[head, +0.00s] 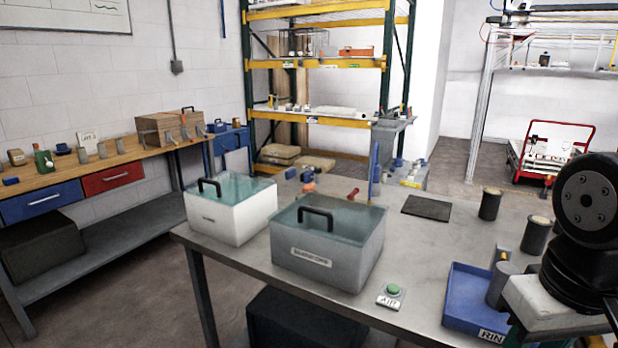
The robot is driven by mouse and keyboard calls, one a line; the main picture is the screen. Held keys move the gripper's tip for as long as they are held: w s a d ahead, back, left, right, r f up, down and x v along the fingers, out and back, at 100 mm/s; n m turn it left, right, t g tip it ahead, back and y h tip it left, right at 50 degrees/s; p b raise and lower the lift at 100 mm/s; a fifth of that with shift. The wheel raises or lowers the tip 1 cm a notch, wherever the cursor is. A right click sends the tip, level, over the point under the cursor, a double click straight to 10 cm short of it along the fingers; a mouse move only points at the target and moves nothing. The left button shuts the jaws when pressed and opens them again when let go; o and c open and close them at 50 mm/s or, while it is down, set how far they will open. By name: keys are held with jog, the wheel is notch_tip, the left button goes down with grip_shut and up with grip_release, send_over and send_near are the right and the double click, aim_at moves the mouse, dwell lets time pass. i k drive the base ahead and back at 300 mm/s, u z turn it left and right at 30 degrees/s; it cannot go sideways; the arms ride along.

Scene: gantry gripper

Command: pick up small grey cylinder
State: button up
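A small grey cylinder (500,287) stands at the right end of the blue tray (462,297), at the front right of the grey table (425,270). Its right side is close to, or overlapped by, a whitish block (545,301); I cannot tell whether they touch. Part of my black arm (587,200) fills the right edge of the view. I make out no gripper fingers in this view, and nothing is seen held.
Two dark cylinders with tan tops (490,205) (535,237) stand behind the tray. A white tub (230,215) and a grey tub (325,262) occupy the left of the table. The table's middle is mostly clear.

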aim_at(503, 269)
jog(key=z, duration=3.7)
jog(key=k, duration=1.45)
jog(key=u, duration=2.05)
